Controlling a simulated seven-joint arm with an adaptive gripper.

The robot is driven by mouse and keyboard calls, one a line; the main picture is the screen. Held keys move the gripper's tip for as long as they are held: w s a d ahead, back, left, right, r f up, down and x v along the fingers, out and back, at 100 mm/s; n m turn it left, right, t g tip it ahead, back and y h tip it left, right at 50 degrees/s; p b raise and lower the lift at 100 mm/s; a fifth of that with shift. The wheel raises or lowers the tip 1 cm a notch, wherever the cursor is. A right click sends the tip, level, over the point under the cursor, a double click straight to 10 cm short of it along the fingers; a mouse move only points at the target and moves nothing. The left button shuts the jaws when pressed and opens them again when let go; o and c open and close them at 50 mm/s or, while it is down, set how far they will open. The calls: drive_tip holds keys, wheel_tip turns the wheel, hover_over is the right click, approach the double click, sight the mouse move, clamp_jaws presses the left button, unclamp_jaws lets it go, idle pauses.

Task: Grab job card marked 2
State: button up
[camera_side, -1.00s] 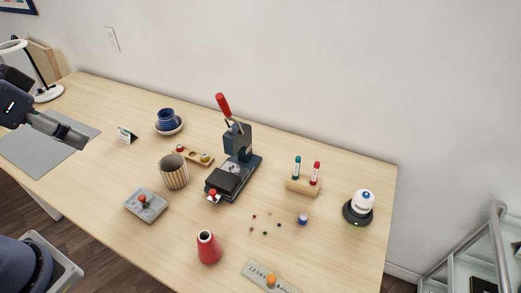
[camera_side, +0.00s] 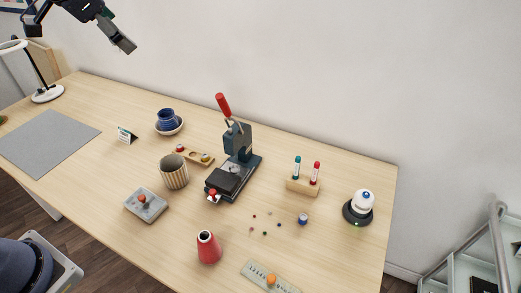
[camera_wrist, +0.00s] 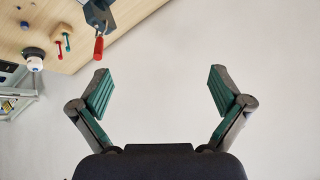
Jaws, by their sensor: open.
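A small standing card (camera_side: 126,134), white and dark green, stands on the table left of the blue cup in the side view. Its marking is too small to read, so I cannot tell whether it is the job card marked 2. No card shows in the wrist view. My gripper (camera_side: 124,46) is high above the back left of the table, in front of the wall, well away from the card. In the wrist view my gripper (camera_wrist: 160,78) is open, its green-padded fingers wide apart with nothing between them.
A press with a red handle (camera_side: 221,103) stands mid-table. A grey mat (camera_side: 48,142) lies bare at left.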

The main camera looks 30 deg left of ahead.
drive_tip(key=w+a+f, duration=0.5)
drive_tip(key=w+a, duration=0.3)
drive_tip(key=a, duration=0.1)
drive_tip(key=n+g+h, duration=0.1)
drive_tip(key=n+g, duration=0.2)
drive_tip(key=n, duration=0.2)
hover_over(124, 129)
drive_tip(key=s, duration=0.2)
drive_tip(key=f, duration=3.4)
drive_tip(key=shift+s+d+f, duration=0.1)
drive_tip(key=shift+d+f, duration=0.15)
drive_tip(key=shift+f, duration=0.15)
drive_tip(key=x, duration=0.5)
drive_tip(key=shift+w+a+f, duration=0.2)
drive_tip(key=shift+f, duration=0.15)
drive_tip(key=c, duration=0.7)
